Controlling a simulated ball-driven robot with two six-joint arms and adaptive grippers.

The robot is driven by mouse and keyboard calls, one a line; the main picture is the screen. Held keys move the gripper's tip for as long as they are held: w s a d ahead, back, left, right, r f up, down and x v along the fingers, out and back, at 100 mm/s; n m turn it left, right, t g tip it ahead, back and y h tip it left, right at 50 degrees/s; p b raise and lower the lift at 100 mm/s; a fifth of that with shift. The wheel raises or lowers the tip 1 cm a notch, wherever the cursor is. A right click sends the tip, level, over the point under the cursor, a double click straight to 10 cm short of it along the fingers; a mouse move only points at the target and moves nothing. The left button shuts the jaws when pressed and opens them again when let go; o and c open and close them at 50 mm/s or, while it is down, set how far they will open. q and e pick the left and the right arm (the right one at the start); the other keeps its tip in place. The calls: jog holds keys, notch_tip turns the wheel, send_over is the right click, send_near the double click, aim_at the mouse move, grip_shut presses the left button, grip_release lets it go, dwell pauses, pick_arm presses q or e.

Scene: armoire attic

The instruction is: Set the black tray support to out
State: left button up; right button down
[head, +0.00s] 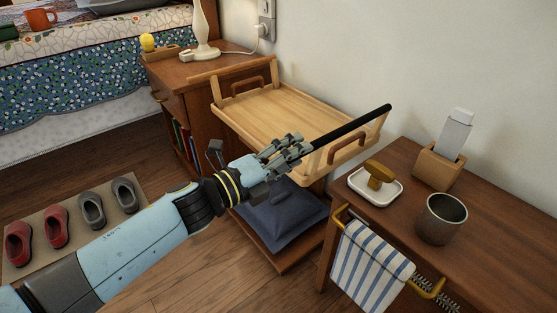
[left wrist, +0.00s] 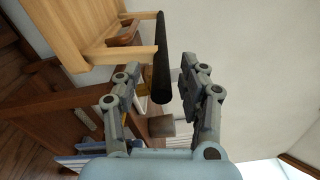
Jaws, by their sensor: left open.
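The black tray support (head: 350,127) is a straight black bar. In the head view it slants up to the right across the right end of the wooden tray (head: 290,112). My left gripper (head: 290,147) is open at its near end and hides that end. In the left wrist view the black bar (left wrist: 161,55) lines up with the gap between the two spread fingers of my left gripper (left wrist: 158,85). I cannot tell whether a finger touches it. The tray's edge (left wrist: 90,53) is left of the bar there. My right gripper is not in view.
A brown side table (head: 495,240) at the right carries a soap dish (head: 376,190), a metal cup (head: 440,219) and a wooden holder (head: 438,167). A striped towel (head: 372,265) hangs on its rail. A dark cushion (head: 285,220) lies below the tray. Shoes (head: 92,210) stand at the left.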

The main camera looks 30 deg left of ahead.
pick_arm(q)
jog(key=v, duration=1.1)
jog(key=shift+s, duration=0.3)
jog(key=shift+s+a, duration=0.1)
